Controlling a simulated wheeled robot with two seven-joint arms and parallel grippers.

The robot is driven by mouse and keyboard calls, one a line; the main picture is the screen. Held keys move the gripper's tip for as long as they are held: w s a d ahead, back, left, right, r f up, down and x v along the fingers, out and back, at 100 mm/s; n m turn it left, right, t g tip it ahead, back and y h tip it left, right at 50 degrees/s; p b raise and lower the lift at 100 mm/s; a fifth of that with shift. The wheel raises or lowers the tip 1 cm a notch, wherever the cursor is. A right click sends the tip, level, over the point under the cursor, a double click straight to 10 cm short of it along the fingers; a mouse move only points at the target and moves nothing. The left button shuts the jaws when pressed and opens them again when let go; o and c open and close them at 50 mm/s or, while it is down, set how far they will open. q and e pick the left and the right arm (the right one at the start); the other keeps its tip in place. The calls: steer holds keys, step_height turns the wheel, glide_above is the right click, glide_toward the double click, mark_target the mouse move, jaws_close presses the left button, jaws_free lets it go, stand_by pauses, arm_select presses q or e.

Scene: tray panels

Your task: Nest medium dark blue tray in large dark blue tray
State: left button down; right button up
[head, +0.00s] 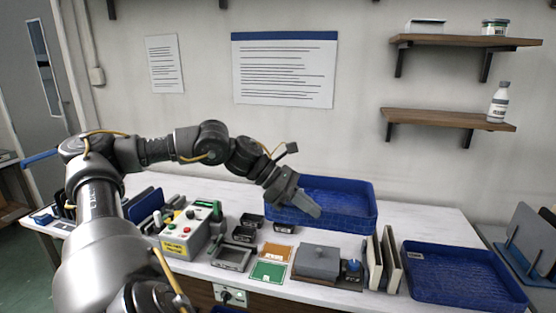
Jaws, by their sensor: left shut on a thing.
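A dark blue tray (366,212) is at the back middle of the white table in the head view. My left gripper (308,207) reaches over its left front side and is shut on it, seemingly at the rim. The fingers hide part of the tray, and I cannot tell whether its base touches the table. A second dark blue tray (465,275), with a small label, lies at the table's right and looks empty. From this view I cannot surely tell which is the medium and which the large. My right gripper is not in view.
A control box with buttons (180,237), small black bins (250,221), orange and green cards (268,271), a grey block (318,262) and upright panels (384,262) crowd the table front. Wall shelves (448,119) hang at right. Table behind the right tray is clear.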

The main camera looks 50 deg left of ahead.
arm_select(q)
steer(key=d+f, duration=1.7)
steer(key=d, duration=0.3)
steer(key=shift+d+m, duration=0.2)
steer(key=shift+m, duration=0.1)
